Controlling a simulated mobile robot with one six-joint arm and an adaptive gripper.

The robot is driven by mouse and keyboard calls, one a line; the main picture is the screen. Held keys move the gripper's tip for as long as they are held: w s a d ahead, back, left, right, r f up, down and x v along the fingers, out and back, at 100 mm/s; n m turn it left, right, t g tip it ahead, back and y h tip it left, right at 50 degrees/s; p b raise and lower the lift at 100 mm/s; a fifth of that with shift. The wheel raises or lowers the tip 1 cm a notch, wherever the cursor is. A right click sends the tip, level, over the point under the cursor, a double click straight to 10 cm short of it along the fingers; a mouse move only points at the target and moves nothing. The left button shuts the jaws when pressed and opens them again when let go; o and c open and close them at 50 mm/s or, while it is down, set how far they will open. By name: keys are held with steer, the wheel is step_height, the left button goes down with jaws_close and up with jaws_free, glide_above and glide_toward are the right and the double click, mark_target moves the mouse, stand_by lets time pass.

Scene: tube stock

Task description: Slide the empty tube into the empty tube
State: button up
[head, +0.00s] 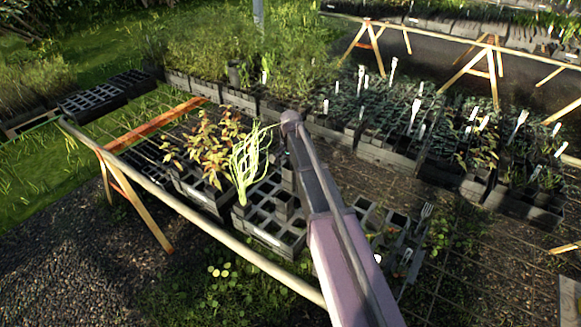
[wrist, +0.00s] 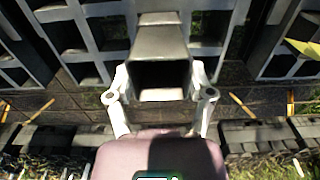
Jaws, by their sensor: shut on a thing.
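In the wrist view my gripper (wrist: 158,82) is shut on a dark grey, square, tapered empty tube (wrist: 160,42), with one finger on each side. The tube's open end faces the camera and its inside looks empty. Beyond it is a grey crate (wrist: 105,10) with square cells; I cannot tell whether the tube touches it. In the head view the crate (head: 274,238) stands on the bench beside my arm. Several of its cells look empty, and pale grassy leaves rise from its left corner. I cannot single out the other empty tube.
A crate of reddish-leaved plants (head: 205,195) stands left of the cell crate. Crates of green plants with white labels (head: 416,110) fill the back and right. A pale rail (head: 190,208) runs along the bench's near edge.

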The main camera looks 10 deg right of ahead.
steer(key=o, duration=0.7)
steer(key=shift+r, duration=0.2)
steer(key=shift+s+a+r+p, duration=0.1)
steer(key=shift+s+r+p, duration=0.6)
steer(key=shift+r+p, duration=1.3)
steer(key=shift+s+d+r+p, duration=0.1)
steer(key=shift+s+r+p, duration=0.55)
steer(key=shift+r+p, duration=1.3)
steer(key=shift+s+a+r+p, duration=0.1)
steer(key=shift+s+r+p, duration=0.6)
steer(key=shift+r+p, duration=1.25)
steer(key=shift+f, duration=0.1)
steer(key=s+n, duration=0.3)
steer(key=s, duration=0.4)
steer(key=s+n, duration=0.3)
steer(key=s, duration=0.5)
steer(key=s+d+n, duration=0.1)
steer(key=s+n, duration=0.2)
steer(key=s, duration=0.4)
steer(key=shift+s, duration=0.15)
